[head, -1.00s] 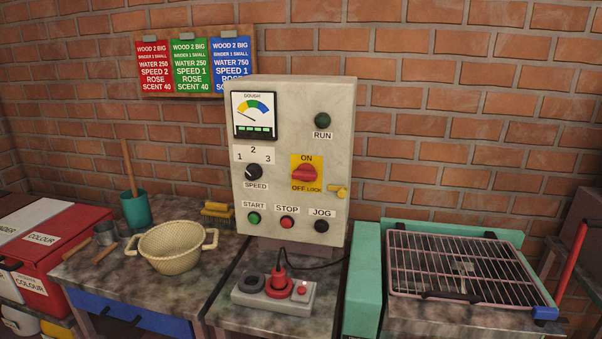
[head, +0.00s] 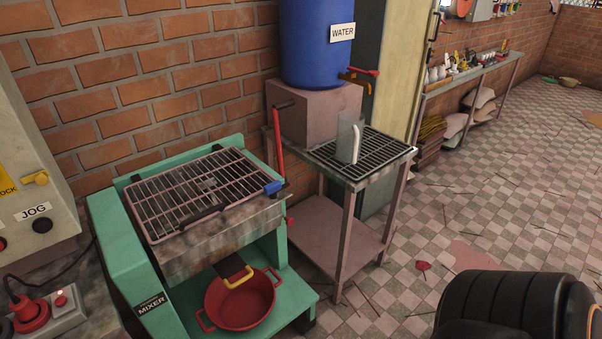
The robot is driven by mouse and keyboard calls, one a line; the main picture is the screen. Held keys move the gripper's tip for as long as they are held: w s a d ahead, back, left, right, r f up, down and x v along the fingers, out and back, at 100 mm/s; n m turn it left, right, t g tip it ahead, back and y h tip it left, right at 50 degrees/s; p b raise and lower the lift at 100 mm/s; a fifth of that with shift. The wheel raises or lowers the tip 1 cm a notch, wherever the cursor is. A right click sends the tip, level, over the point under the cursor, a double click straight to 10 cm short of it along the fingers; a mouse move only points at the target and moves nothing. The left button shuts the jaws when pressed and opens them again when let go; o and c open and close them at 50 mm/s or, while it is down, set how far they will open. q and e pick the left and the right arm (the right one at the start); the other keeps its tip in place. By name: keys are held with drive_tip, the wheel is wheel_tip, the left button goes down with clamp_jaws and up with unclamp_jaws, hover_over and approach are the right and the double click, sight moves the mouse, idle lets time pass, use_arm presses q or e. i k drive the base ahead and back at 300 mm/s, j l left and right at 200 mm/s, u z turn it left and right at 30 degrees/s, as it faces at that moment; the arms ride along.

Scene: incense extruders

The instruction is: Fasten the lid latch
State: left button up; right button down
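The mixer (head: 120,232) is a green machine with a grey trough, on the left of the head view. Its lid (head: 195,185) is a barred metal grille lying flat over the trough, with a dark handle (head: 203,213) along its front edge. A small blue part (head: 272,188), which looks like the latch, sits at the lid's front right corner. Whether it is fastened cannot be told at this size. Neither of my grippers is in view.
A red lever (head: 278,145) rises beside the lid's right end. A red basin (head: 240,308) stands under the trough. To the right is a metal stand (head: 345,225) with a grille top, near a blue water barrel (head: 317,40). The tiled floor (head: 480,200) is mostly open.

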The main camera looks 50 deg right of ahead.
sight(271, 189)
drive_tip(key=z, duration=1.25)
